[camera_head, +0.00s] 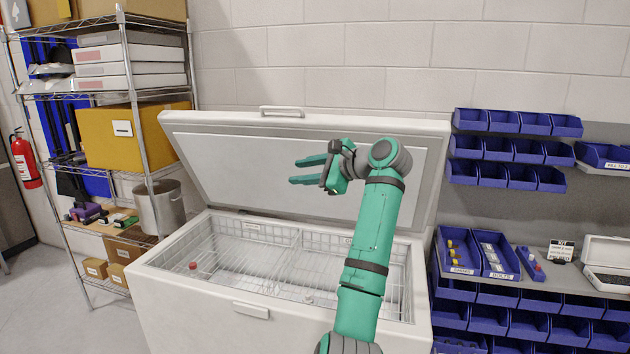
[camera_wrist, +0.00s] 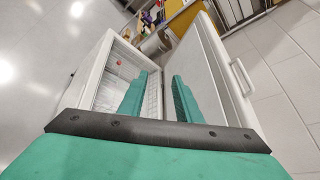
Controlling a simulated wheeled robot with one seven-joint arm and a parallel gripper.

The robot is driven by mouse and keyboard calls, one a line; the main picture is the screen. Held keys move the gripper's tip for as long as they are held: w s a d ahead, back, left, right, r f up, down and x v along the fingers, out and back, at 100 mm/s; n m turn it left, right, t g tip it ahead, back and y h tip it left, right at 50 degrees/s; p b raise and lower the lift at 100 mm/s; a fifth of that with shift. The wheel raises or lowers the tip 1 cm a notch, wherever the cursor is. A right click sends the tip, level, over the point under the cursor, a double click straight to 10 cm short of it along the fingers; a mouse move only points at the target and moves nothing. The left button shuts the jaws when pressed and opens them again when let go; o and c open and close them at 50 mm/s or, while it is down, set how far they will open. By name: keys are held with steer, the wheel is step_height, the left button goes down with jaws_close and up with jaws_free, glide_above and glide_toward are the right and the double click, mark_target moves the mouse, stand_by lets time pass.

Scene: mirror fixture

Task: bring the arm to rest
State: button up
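My green arm rises from the bottom of the head view in front of a white chest freezer (camera_head: 185,300). My gripper (camera_head: 300,171) is at the arm's upper end, in front of the raised freezer lid (camera_head: 240,165), and points left. Its two green fingers are apart with nothing between them. In the wrist view the gripper (camera_wrist: 160,85) also shows open and empty, with the open freezer behind the left finger and the lid behind the right one. My arm hides part of the freezer's right side.
Inside the freezer are wire baskets and a small red item (camera_head: 193,266). A wire shelf with a yellow box (camera_head: 105,140) and a metal pot (camera_head: 160,207) stands left. Blue bins (camera_head: 503,121) hang on the right wall above a shelf. A fire extinguisher (camera_head: 25,160) is at far left.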

steer(key=d+f+t+h, duration=0.1)
steer(key=d+f+h, duration=0.2)
steer(key=f, duration=1.5)
steer(key=d+f+t+h, duration=0.2)
steer(key=f, duration=1.5)
steer(key=s+d+f+n+h, duration=0.1)
steer(key=s+f+n+h, duration=0.1)
steer(key=s+f, duration=0.85)
steer(key=s+d+f+n+h, duration=0.1)
steer(key=s+d+f+h, duration=0.1)
steer(key=s+f, duration=0.85)
steer(key=s+a+f+n+t+h, duration=0.1)
steer(key=s+f+n, duration=0.25)
steer(key=s, duration=0.85)
steer(key=s+f+n+t+h, duration=0.1)
steer(key=s+f+n, duration=0.25)
steer(key=s, duration=0.95)
steer(key=s+a+r+n, duration=0.1)
steer(key=s+r+n, duration=0.2)
steer(key=s+r, duration=0.4)
steer(key=s+a+r+n+t, duration=0.1)
steer(key=s+r+n, duration=0.3)
steer(key=s, duration=1.1)
step_height(320, 180, up, 4)
steer(key=shift+a+f, duration=0.25)
steer(key=shift+a, duration=0.55)
